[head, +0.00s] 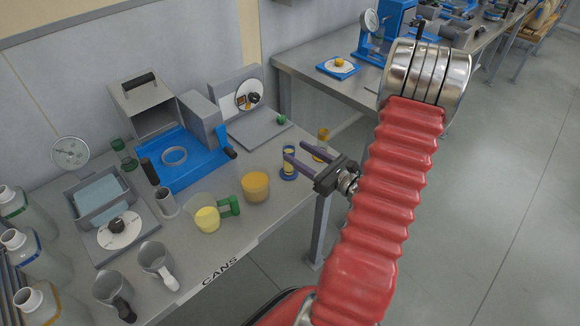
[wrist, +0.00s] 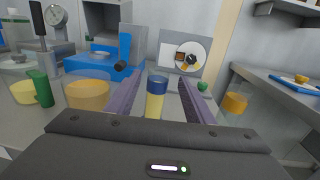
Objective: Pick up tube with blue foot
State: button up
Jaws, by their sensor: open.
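The tube with blue foot (head: 289,163) stands upright near the right end of the bench, with yellow contents and a blue band at its top. My gripper (head: 296,151) is open, its two purple fingers pointing left towards the tube. In the wrist view the tube (wrist: 155,104) shows between the open fingers of my gripper (wrist: 159,82), its lower part hidden by the gripper body. I cannot tell whether either finger touches it.
A tube with orange contents (head: 322,143) stands to the right, near the bench edge. An orange-filled cup (head: 255,187) and a green-handled jug (head: 203,214) stand left of the tube. A blue machine (head: 185,168) and a grey plate (head: 258,128) lie behind.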

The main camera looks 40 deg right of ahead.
aim_at(289, 147)
jog(key=shift+w+a, duration=0.2)
jog(key=shift+w, duration=0.95)
jog(key=shift+w+a, duration=0.15)
jog(key=shift+w, duration=1)
jog(key=shift+c, duration=0.6)
grip_shut()
